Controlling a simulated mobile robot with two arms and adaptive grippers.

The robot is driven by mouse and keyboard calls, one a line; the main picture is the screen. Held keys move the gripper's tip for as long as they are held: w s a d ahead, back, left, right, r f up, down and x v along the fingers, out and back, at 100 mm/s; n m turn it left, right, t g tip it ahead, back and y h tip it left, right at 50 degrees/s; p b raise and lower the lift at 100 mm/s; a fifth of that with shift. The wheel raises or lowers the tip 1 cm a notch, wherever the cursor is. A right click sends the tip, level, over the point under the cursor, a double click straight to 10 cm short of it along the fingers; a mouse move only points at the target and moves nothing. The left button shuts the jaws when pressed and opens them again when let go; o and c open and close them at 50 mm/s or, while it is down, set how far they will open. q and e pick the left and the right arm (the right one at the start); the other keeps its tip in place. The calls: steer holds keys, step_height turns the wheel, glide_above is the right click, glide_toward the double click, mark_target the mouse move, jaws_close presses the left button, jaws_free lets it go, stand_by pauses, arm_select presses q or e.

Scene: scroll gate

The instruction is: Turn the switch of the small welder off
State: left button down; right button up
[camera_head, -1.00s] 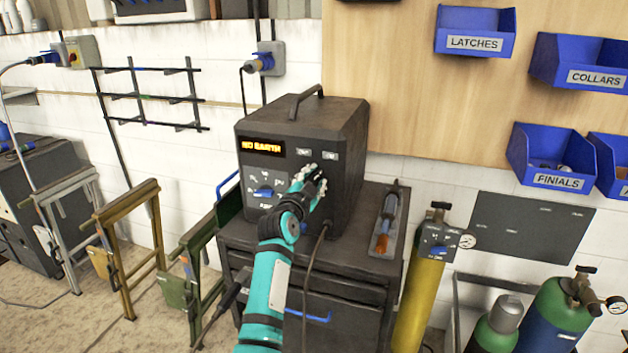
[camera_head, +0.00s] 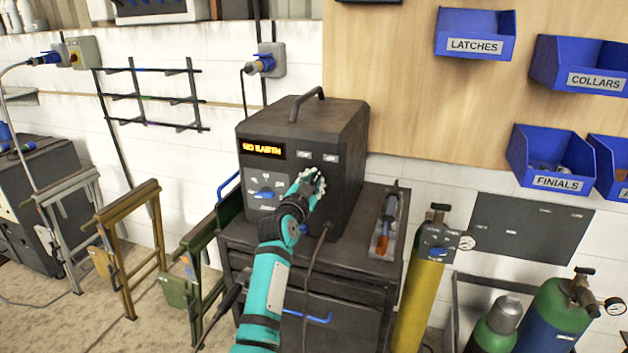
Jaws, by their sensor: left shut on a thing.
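The small welder (camera_head: 342,150) is a dark box with a top handle, standing on a dark drawer cabinet. Its lit orange display (camera_head: 262,149) reads "NO EARTH". A panel with a blue knob (camera_head: 265,194) is on the front's left side, and two small labels (camera_head: 317,156) are at upper right. My left gripper (camera_head: 312,180) is at the right part of the front, below those labels. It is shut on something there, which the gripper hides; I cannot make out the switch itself. My right gripper is not in view.
The drawer cabinet (camera_head: 262,244) carries a tray with an orange-tipped tool (camera_head: 384,238) right of the welder. A cable hangs down its front. A yellow gas cylinder (camera_head: 415,290) and green cylinders stand right. Folding stands (camera_head: 128,250) are at left. Blue bins (camera_head: 475,32) hang above right.

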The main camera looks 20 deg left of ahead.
arm_select(q)
steer(key=n+p, duration=0.2)
steer(key=n, duration=0.4)
steer(key=shift+a+r+n, duration=0.1)
steer(key=shift+a+n, duration=0.05)
steer(key=shift+n, duration=0.15)
steer(key=n+p, duration=0.1)
steer(key=n, duration=0.2)
steer(key=shift+a, duration=0.1)
steer(key=shift+n+p, duration=0.35)
steer(key=shift+n, duration=1.25)
steer(key=c, duration=1.3)
jaws_free()
steer(key=shift+c, duration=0.2)
